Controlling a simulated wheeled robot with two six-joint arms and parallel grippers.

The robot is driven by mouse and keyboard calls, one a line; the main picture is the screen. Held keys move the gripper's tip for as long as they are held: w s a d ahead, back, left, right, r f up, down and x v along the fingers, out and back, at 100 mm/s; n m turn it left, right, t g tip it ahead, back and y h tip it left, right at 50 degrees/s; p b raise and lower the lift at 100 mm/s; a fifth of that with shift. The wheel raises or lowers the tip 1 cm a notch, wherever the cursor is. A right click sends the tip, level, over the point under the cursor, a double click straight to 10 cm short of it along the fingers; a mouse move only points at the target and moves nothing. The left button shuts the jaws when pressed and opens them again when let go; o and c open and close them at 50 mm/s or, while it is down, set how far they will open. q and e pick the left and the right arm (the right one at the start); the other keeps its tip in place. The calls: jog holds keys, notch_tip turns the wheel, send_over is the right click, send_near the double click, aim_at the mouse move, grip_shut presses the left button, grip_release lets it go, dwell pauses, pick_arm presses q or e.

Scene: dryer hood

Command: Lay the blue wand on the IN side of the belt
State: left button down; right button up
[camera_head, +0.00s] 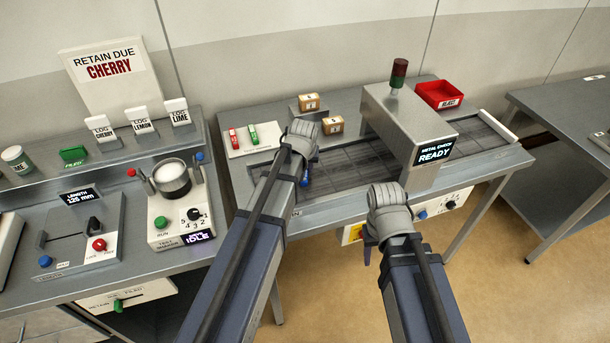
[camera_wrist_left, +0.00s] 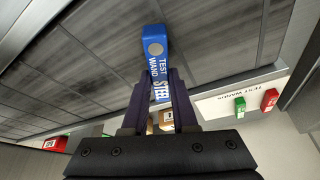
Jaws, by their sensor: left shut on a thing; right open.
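The blue test wand marked STEEL (camera_wrist_left: 157,60) is between the fingers of my left gripper (camera_wrist_left: 160,100), which is shut on it. In the head view, the left gripper (camera_head: 304,172) is over the near-left part of the belt, and only a little of the blue wand (camera_head: 305,182) shows below it. The dark belt (camera_head: 348,160) runs from the left into the metal check hood (camera_head: 405,115), whose display reads READY. I cannot tell whether the wand touches the belt. My right gripper (camera_head: 370,250) is open and empty in front of the table edge.
A white wand rest (camera_head: 265,150) with a red and a green wand is left of the belt. Two small brown boxes (camera_head: 333,125) are behind the belt. A red tray (camera_head: 440,94) stands beyond the hood. The belt between the left gripper and hood is clear.

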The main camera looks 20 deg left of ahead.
pick_arm(q)
jog(key=shift+f, duration=0.65)
pick_arm(e)
jog(key=shift+f, duration=0.7)
pick_arm(q)
jog(key=shift+f+b, duration=0.25)
jog(key=shift+b, duration=0.2)
jog(key=c, duration=0.7)
grip_release()
jog(key=shift+r, duration=0.1)
pick_arm(e)
jog(key=shift+f, duration=0.15)
pick_arm(q)
jog(key=shift+r, duration=0.1)
